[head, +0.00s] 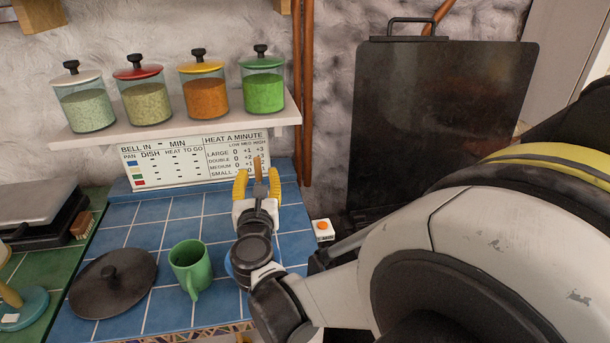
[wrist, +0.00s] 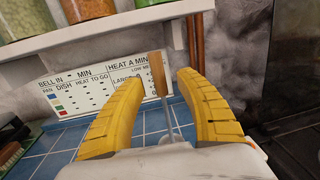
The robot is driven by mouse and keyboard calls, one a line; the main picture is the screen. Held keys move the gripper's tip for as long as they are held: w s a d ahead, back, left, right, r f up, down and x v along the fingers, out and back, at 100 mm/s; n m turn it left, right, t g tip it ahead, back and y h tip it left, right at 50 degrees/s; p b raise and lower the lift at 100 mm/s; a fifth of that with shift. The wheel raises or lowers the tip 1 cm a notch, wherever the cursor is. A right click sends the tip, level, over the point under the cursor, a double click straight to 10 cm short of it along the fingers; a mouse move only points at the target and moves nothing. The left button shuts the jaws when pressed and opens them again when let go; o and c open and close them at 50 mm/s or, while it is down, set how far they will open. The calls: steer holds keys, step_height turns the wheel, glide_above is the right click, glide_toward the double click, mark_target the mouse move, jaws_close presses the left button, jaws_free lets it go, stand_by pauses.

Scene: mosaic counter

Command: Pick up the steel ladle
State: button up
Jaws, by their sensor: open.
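The steel ladle has a wooden handle end and a thin metal shaft. In the wrist view the ladle (wrist: 158,75) stands upright between the two yellow fingers, with a gap on each side. Its lower part is hidden behind my gripper's body. In the head view only the wooden end of the ladle (head: 257,167) shows, between the fingertips. My gripper (head: 257,178) is open over the blue tiled counter. In the wrist view my gripper (wrist: 159,82) has its fingers spread around the handle and shaft. I cannot tell what the ladle rests in.
A green mug (head: 190,267) and a dark round lid (head: 112,283) sit left of my gripper. A white chart (head: 190,162) stands behind, under a shelf (head: 180,122) with several jars. A small white box with an orange button (head: 322,230) lies to the right, near a dark panel (head: 440,120).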

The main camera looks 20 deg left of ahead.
steer(key=shift+w+a, duration=0.2)
steer(key=shift+w, duration=0.35)
jaws_close()
steer(key=shift+r, duration=0.1)
